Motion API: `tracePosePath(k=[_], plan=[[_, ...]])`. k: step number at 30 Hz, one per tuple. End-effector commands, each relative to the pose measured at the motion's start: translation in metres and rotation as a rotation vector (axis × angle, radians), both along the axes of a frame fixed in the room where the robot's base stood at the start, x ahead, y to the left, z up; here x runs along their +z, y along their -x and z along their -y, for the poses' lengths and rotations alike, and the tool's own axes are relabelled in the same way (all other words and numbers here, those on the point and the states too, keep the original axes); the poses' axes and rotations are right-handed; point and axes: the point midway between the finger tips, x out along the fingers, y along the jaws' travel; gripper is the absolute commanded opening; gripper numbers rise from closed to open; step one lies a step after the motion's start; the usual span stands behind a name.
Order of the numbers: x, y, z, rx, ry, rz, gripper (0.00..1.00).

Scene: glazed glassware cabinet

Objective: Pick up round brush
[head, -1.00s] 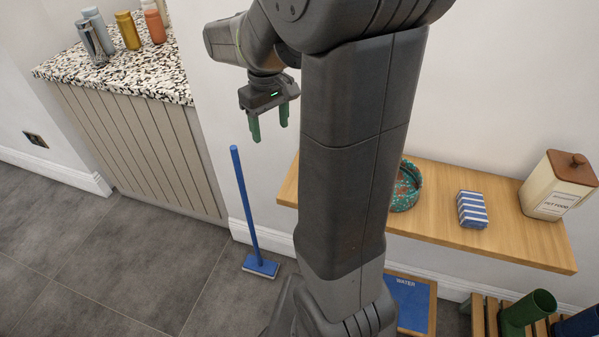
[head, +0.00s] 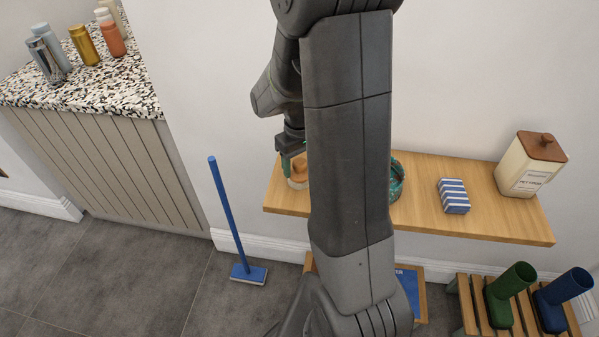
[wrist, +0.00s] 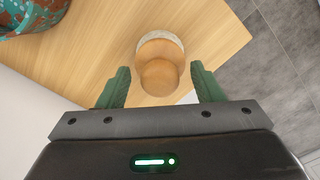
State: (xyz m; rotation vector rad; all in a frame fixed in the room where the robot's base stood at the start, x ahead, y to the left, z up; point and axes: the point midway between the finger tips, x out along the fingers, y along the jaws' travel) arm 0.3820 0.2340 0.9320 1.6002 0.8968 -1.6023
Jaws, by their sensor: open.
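The round brush (wrist: 160,62) has a round wooden knob and body over a pale bristle ring, and stands on the wooden shelf (wrist: 105,62). In the head view the brush (head: 298,173) is partly hidden behind my arm, near the shelf's left end. My gripper (wrist: 160,82) points down over the brush with its green fingers apart. The knob lies between the two fingertips in the wrist view, with a gap on each side. In the head view only the left part of the gripper shows.
A teal and brown woven basket (wrist: 30,14) is on the shelf near the brush. A striped blue and white box (head: 453,196) and a cream canister (head: 530,165) stand further right. A blue broom (head: 228,215) leans left of the shelf.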

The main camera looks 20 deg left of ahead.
Motion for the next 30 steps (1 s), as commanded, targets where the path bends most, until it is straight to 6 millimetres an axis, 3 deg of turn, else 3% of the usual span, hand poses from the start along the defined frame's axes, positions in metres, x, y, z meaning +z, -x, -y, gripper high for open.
tracePosePath(k=[8,15,24,30], plan=[[-0.003,0.0,0.0,0.0,-0.001,0.001,0.6],[-0.003,0.0,0.0,0.0,-0.001,0.001,0.13],[0.0,0.0,0.0,0.0,-0.002,0.001,0.12],[0.028,-0.001,-0.001,0.0,-0.006,0.006,0.12]])
